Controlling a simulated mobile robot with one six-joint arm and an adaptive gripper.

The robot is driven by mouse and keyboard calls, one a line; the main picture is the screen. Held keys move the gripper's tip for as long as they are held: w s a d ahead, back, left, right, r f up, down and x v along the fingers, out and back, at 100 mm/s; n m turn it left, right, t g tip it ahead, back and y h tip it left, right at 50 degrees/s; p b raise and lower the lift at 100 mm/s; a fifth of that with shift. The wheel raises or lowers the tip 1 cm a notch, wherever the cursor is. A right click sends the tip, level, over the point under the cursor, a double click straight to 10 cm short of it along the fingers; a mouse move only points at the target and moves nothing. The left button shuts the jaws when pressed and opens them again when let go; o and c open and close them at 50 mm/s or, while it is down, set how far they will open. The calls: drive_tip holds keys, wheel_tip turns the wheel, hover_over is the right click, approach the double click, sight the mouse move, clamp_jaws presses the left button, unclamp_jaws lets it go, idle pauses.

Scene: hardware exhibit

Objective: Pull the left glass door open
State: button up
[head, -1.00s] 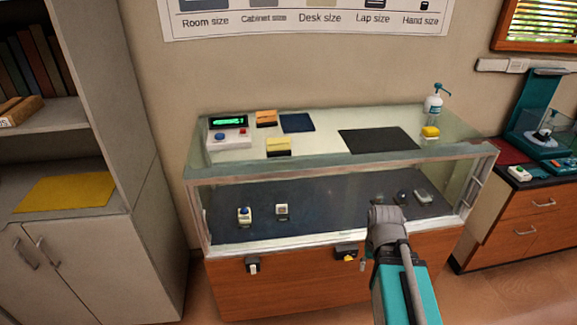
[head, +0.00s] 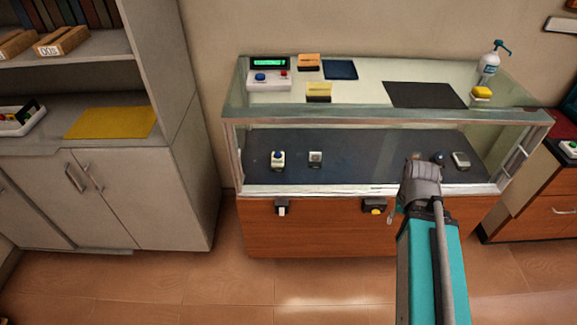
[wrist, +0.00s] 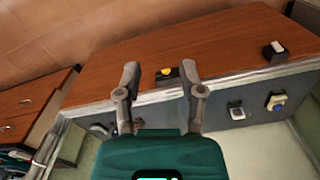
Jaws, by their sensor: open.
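The display case (head: 345,194) has a glass front above a wooden base. The left part of its glass front (head: 262,141) is clear, and I cannot make out a seam or handle on the glass. My gripper (head: 417,164) is in front of the right half of the case in the head view. In the wrist view my gripper (wrist: 158,72) is open, with its two fingers apart and nothing held. A black fitting with a yellow knob (head: 376,207) is on the wooden front, left of my gripper; it also shows between the fingers in the wrist view (wrist: 167,74).
A black fitting with a white part (head: 282,207) is farther left on the wooden front. Small devices (head: 278,159) stand inside the case. A dispenser bottle (head: 489,65) and several items are on top. A grey cabinet (head: 110,195) stands left; floor (head: 200,285) before it is clear.

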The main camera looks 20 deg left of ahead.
drive_tip(key=w+a+f+m+t+h+b, duration=0.1)
drive_tip(key=w+a+f+t+h+b, duration=0.25)
drive_tip(key=w+a+f+b, duration=0.4)
drive_tip(key=n+t+y+b, duration=0.2)
drive_tip(key=t+y+b, duration=0.3)
drive_tip(key=t+b, duration=1.2)
approach(240, 169)
drive_tip(key=s+r+g+b, duration=0.2)
drive_tip(key=s+g, duration=0.1)
drive_tip(key=shift+s+r+t, duration=0.1)
drive_tip(key=shift+s+t, duration=0.15)
drive_tip(key=shift+w, duration=0.1)
drive_tip(key=w, duration=1.3)
drive_tip(key=shift+w+a, duration=0.35)
drive_tip(key=shift+a, duration=0.05)
drive_tip(key=shift+c, duration=0.2)
